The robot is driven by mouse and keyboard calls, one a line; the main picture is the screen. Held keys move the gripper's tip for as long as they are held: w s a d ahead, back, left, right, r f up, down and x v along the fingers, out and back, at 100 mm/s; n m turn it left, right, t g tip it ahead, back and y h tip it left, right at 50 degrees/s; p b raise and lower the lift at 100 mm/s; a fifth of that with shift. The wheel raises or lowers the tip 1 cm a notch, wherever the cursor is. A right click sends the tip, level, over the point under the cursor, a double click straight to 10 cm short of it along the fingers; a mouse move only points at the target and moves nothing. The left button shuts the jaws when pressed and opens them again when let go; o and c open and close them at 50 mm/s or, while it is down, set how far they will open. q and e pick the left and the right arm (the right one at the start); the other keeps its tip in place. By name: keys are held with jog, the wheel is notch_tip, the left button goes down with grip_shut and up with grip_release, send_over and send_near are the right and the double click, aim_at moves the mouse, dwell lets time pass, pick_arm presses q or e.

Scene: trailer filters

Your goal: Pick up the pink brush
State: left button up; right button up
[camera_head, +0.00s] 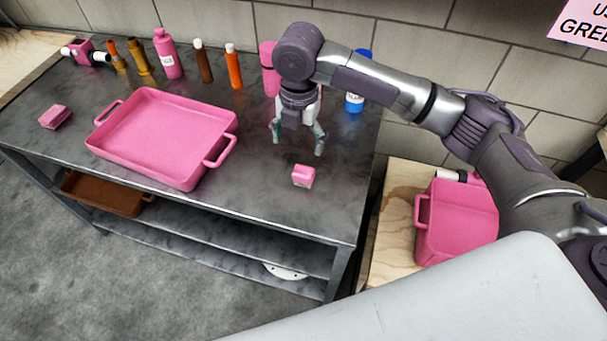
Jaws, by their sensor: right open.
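A small pink block-like item (303,176) with a paler top lies on the grey metal table (250,215), near its right end. Another small pink item (54,116) lies near the table's left side. Either could be the pink brush; bristles are too small to make out. My right gripper (298,141) points down with its fingers apart and nothing between them. In the picture it is just above and behind the nearer pink item, not touching it. My left gripper is out of view.
A pink tray (165,135) with handles sits mid-table. Several bottles, including a pink one (167,55) and an orange one (234,68), line the back near the tiled wall. A pink bin (456,222) stands right of the table. The table around the nearer pink item is clear.

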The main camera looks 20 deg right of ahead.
aim_at(304, 171)
jog(key=f, duration=0.5)
jog(key=d+f, duration=0.1)
jog(key=f, duration=0.1)
jog(key=shift+w+f+p, duration=0.2)
jog(key=shift+w+p, duration=0.05)
jog(key=shift+p, duration=0.1)
jog(key=f, duration=0.2)
jog(key=f+p, duration=0.1)
jog(key=f, duration=0.1)
jog(key=shift+s+d+f, duration=0.1)
jog(key=shift+s+d, duration=0.05)
jog(key=shift+s, duration=0.1)
jog(key=shift+f, duration=0.6)
jog(key=c, duration=1.2)
